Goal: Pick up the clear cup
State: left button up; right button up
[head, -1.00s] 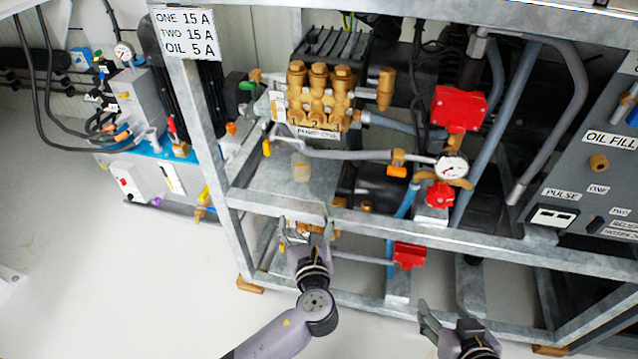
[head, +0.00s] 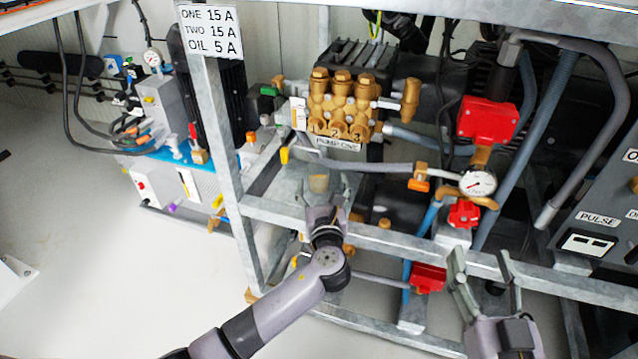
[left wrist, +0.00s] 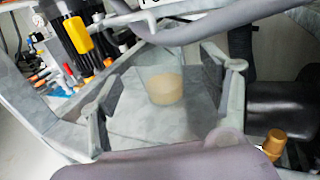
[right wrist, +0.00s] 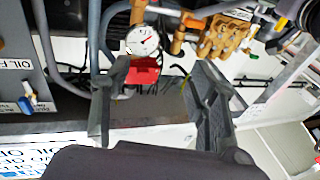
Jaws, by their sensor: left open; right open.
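The clear cup (head: 318,180) stands on a grey metal shelf below the brass pump, with tan contents showing through it. In the left wrist view the cup (left wrist: 165,88) sits ahead, between my open fingers and apart from both. My left gripper (head: 328,192) is open at the shelf's front, just short of the cup, and its fingers partly frame the cup in the head view. My right gripper (head: 480,262) is open and empty near the lower frame rail at the right. In the right wrist view the right gripper (right wrist: 160,90) has nothing between its fingers.
The brass pump (head: 340,105) is above and behind the cup. A grey hose (head: 365,165) runs close above the shelf. The metal frame's front rail (head: 400,243) crosses below the cup. A pressure gauge (head: 478,182) and red boxes (head: 487,120) are to the right.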

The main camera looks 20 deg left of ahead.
aim_at(320, 177)
pick_arm(q)
jog(key=shift+w+a, duration=0.2)
jog(key=shift+w, duration=0.3)
jog(key=b+x, duration=0.2)
jog(key=x, duration=0.2)
jog(key=shift+w+a, duration=0.25)
jog(key=shift+w, duration=0.2)
jog(key=shift+r, duration=0.1)
pick_arm(e)
jog(key=s+r+t+y, duration=0.2)
jog(key=s+r+t, duration=0.2)
jog(key=r, duration=0.6)
jog(key=t, duration=0.2)
jog(key=shift+s+t, duration=0.35)
jog(key=shift+t, duration=0.05)
pick_arm(q)
jog(key=shift+c, duration=0.6)
jog(key=c, duration=1.3)
jog(key=shift+o, duration=0.2)
jog(key=shift+r, duration=0.1)
pick_arm(e)
jog(key=shift+w+a+f+y, duration=0.1)
jog(key=shift+w+y, duration=0.1)
jog(key=shift+y, duration=0.1)
